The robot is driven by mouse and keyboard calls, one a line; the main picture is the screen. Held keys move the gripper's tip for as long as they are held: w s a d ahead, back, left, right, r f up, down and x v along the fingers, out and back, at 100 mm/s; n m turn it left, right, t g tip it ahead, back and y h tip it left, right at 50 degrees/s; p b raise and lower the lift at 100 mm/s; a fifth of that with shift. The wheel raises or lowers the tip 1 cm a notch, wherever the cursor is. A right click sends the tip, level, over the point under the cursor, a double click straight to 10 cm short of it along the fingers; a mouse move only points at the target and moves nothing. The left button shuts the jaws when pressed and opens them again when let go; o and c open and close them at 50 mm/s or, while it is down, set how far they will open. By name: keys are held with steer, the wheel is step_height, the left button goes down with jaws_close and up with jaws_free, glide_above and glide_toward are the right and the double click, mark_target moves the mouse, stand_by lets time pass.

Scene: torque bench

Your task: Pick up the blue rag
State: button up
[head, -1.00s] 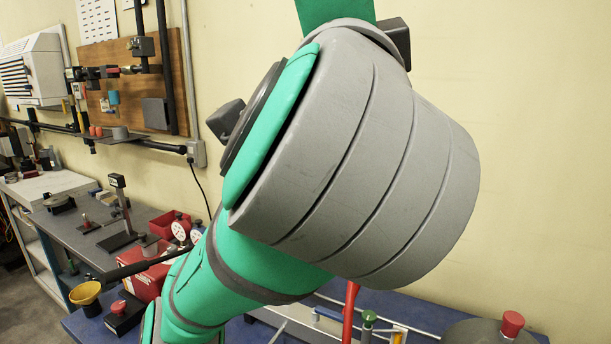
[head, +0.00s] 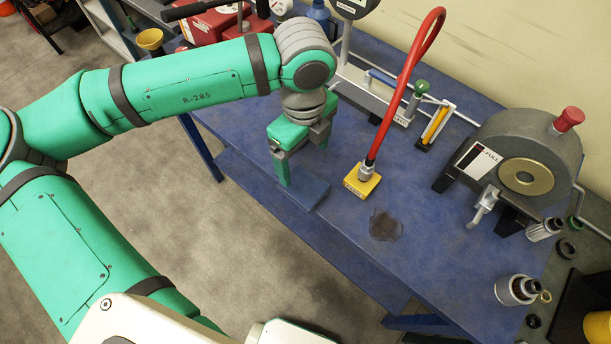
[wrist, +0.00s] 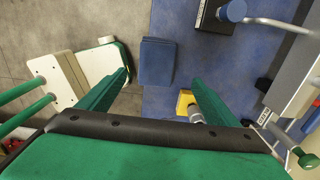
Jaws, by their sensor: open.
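The blue rag (head: 308,193) is a flat, folded dark-blue piece lying at the front edge of the blue bench. In the wrist view the rag (wrist: 157,62) lies ahead, between the lines of the two fingers. My gripper (head: 286,178) points down over the rag in the head view. In the wrist view my gripper (wrist: 160,78) has its green fingers wide apart with nothing between them. The near finger hides part of the rag in the head view, and I cannot tell the exact gap between fingertips and rag.
A yellow block (head: 362,181) with a red hose (head: 408,62) stands just right of the rag. A dark stain (head: 385,226) marks the bench. A grey drum-shaped device (head: 540,145) stands at the right. Bare bench (head: 335,228) lies between rag and stain.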

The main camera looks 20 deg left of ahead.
glide_above(303, 184)
step_height(303, 184, down, 5)
steer(key=shift+a+r, duration=0.15)
steer(key=shift+r, duration=0.05)
steer(key=shift+s+f, duration=0.15)
steer(key=shift+f, duration=2.95)
steer(key=c, duration=1.1)
